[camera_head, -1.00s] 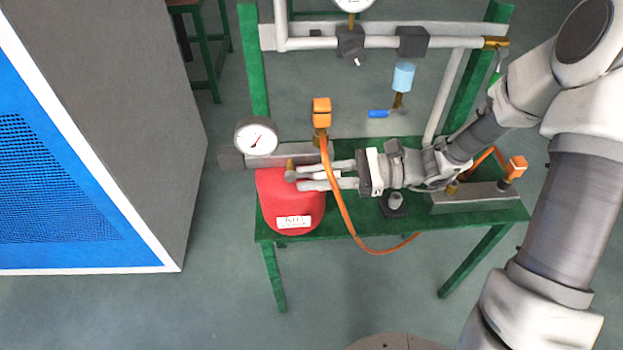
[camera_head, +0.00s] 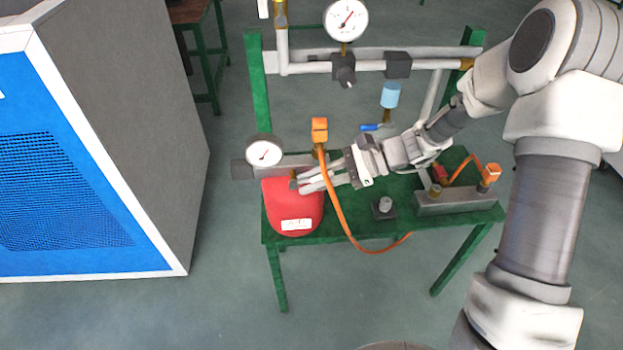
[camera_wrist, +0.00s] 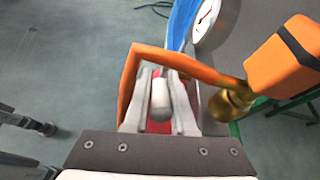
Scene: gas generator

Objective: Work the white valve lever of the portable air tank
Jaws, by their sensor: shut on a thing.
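The red portable air tank (camera_head: 285,210) stands at the left end of the green table, with a round white gauge (camera_head: 264,152) at its top. My gripper (camera_head: 303,182) reaches in from the right, its fingers over the upper right of the tank. In the wrist view, the white valve lever (camera_wrist: 160,98) lies between the two fingers (camera_wrist: 161,112), and they are shut on it. The red tank shows only in slivers behind it. The valve body under the lever is mostly hidden.
An orange hose (camera_head: 337,208) loops close beside my fingers from an orange fitting (camera_head: 320,130); that fitting fills the right of the wrist view. Grey pipework (camera_head: 310,68) stands behind. A blue and grey cabinet (camera_head: 120,150) is at left. Floor in front of the table is clear.

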